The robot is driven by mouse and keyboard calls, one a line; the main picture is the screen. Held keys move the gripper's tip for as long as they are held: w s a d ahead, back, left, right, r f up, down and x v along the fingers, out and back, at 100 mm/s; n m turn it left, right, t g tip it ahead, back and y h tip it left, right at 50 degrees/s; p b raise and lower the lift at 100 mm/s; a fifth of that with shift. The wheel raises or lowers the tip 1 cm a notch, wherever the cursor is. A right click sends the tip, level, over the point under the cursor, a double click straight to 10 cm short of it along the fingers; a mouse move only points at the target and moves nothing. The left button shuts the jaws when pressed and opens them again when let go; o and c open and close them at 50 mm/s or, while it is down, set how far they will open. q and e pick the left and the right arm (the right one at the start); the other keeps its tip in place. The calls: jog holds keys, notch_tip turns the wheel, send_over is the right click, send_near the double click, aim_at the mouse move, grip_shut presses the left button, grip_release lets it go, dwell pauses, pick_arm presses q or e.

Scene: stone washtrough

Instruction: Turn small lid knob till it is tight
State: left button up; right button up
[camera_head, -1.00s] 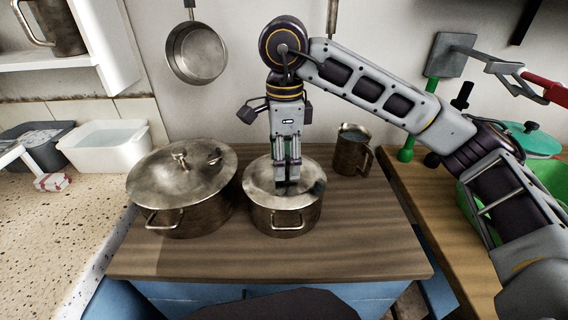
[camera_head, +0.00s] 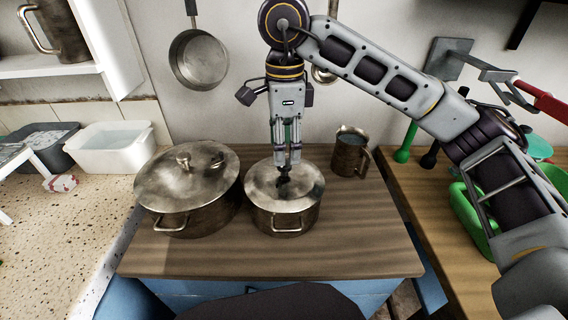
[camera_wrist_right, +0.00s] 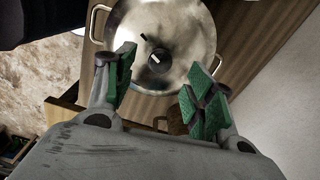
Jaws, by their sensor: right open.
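The smaller steel pot (camera_head: 284,222) stands on the wooden worktop with its metal lid (camera_head: 262,184) on top. Its small dark lid knob (camera_head: 284,186) sits near the lid's middle, and the knob also shows in the right wrist view (camera_wrist_right: 160,57). My right gripper (camera_head: 287,167) points down just above the knob, open and empty. In the right wrist view its green-padded fingers (camera_wrist_right: 160,88) are spread wide, with the lid beyond them. The fingers look clear of the knob. My left gripper is not in view.
A larger lidded pot (camera_head: 188,214) stands close on the left. A metal mug (camera_head: 350,153) stands behind on the right. A pan (camera_head: 199,60) hangs on the wall. A white basin (camera_head: 110,150) lies far left. The worktop's front is clear.

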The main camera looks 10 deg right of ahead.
jog(key=shift+r+p, duration=0.95)
jog(key=shift+r, duration=0.4)
notch_tip(320, 180, up, 21)
jog(key=p, duration=2.1)
jog(key=shift+r+p, duration=0.45)
jog(key=shift+p, duration=0.05)
